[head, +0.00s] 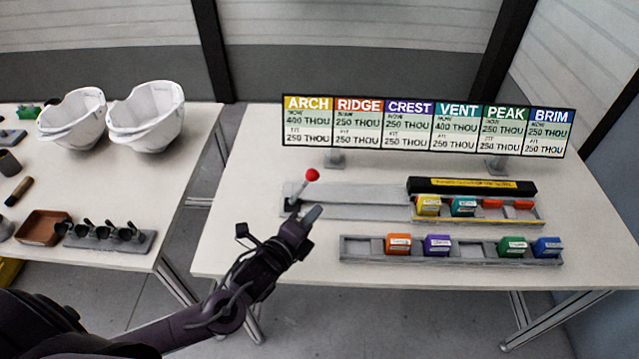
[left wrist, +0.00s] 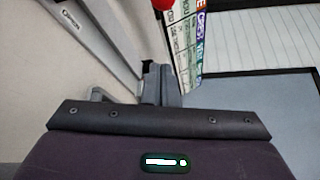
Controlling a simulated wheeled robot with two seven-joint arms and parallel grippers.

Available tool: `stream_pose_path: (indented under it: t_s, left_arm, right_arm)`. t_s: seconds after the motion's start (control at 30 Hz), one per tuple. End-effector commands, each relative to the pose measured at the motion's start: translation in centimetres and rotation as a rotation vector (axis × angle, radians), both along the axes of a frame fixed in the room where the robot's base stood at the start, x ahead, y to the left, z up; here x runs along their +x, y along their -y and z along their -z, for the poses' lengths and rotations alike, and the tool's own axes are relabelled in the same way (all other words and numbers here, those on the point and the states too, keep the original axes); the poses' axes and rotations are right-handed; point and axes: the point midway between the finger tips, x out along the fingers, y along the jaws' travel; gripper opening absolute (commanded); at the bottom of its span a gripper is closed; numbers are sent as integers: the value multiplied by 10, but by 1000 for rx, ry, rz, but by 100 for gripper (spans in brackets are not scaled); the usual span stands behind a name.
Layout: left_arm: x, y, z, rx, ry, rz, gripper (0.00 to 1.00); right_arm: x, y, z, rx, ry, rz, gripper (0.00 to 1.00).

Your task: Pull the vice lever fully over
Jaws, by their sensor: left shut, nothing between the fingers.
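The vice lever (head: 301,188) has a red ball knob (head: 312,174) and stands up, leaning right, at the left end of the long grey vice (head: 365,193) on the right-hand table. My left gripper (head: 313,213) is shut and empty, just in front of the lever's base and below the knob in the picture. I cannot tell whether it touches the vice. In the left wrist view the shut fingers (left wrist: 160,84) show, with the red knob (left wrist: 163,4) cut off at the top edge. My right gripper is not in view.
Coloured blocks sit in the vice's right part and in a grey tray (head: 375,258) in front. A sign board (head: 430,125) stands behind. The left table holds two white helmet shells (head: 147,117), a brown tray (head: 42,228) and a tool rack (head: 105,238). A gap separates the tables.

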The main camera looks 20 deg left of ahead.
Motion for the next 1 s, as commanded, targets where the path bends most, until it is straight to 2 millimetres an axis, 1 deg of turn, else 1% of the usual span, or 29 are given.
stream_pose_path:
  t_s: [0.27, 0.37, 0.47, 0.7, 0.87, 0.9, 1.0]
  left_arm:
    - [1, 0, 0, -3, -1, -2, 0]
    - [8, 1, 0, -3, -1, -3, 0]
    - [21, 4, 0, -5, 1, -4, 0]
    - [70, 16, 7, -6, 0, -3, 0]
    - [101, 24, 12, -5, -2, -3, 0]
    - [97, 13, 8, 0, -3, -4, 0]
    - [94, -1, 5, -1, -5, -2, 0]
  right_arm:
    - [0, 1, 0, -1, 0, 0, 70]
    - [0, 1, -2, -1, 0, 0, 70]
    - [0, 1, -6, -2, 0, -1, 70]
    - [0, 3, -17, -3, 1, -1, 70]
    - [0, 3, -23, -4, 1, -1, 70]
    - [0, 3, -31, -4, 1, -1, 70]
    - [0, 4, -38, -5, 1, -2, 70]
